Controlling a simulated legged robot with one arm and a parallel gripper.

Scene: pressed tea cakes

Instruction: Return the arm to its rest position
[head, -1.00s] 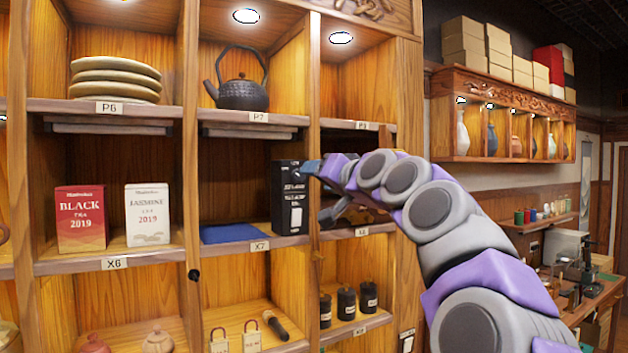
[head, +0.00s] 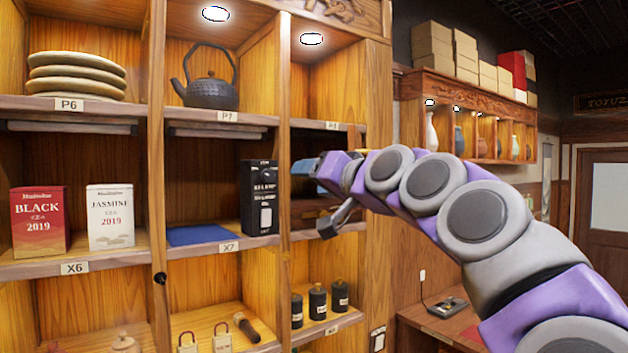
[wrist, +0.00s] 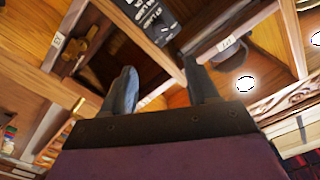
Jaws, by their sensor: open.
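My gripper (head: 322,200) is at the end of my purple and grey arm, in front of the wooden shelf unit, near the post right of the X7 bay. In the wrist view its two dark fingers (wrist: 163,93) are spread apart with nothing between them. The black tea box (head: 259,198) stands upright on the X7 shelf beside a blue mat (head: 198,234), just left of my gripper and apart from it. The box also shows in the wrist view (wrist: 150,18), beyond the fingers.
A red box (head: 40,222) and a white box (head: 110,217) stand on X6. A dark teapot (head: 210,92) sits on P7. Several black canisters (head: 317,302) stand below my gripper. A wooden counter (head: 430,320) lies at the lower right, under my arm.

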